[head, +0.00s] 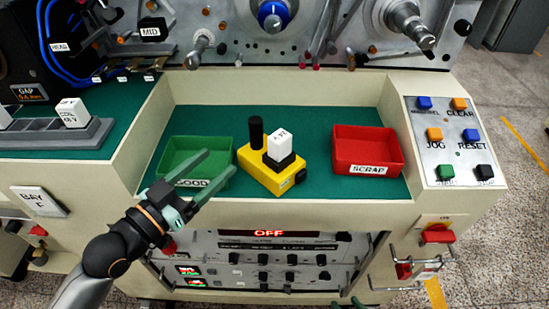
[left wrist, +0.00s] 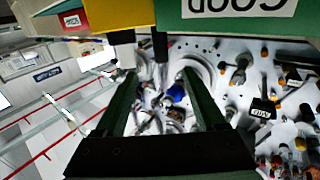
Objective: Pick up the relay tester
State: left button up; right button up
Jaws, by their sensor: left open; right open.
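The relay tester is a yellow box (head: 262,178) with a black post and a white relay block (head: 280,142) on top. It sits on the green mat between two bins. My left gripper (head: 221,162) is open and empty, its green fingers over the green bin, left of the tester and apart from it. In the left wrist view the tester's yellow body (left wrist: 108,14) shows at the top edge, beyond the open fingers (left wrist: 158,75). Green tips of my right gripper (head: 358,303) barely show at the bottom edge of the head view, well below the tester.
The green GOOD bin (head: 224,171) stands left of the tester, partly behind my left gripper. The red SCRAP bin (head: 395,160) stands to the right. A raised beige rim (head: 300,213) borders the recess. A button panel (head: 439,183) is at the right, a grey rack (head: 30,139) at the left.

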aim_at(252, 130)
pick_arm(q)
jog(key=p+x, duration=0.1)
jog(key=x, duration=1.1)
jog(key=shift+a, duration=0.1)
jog(key=shift+c, duration=0.4)
grip_shut()
dwell(0.6)
jog(key=shift+r, duration=0.1)
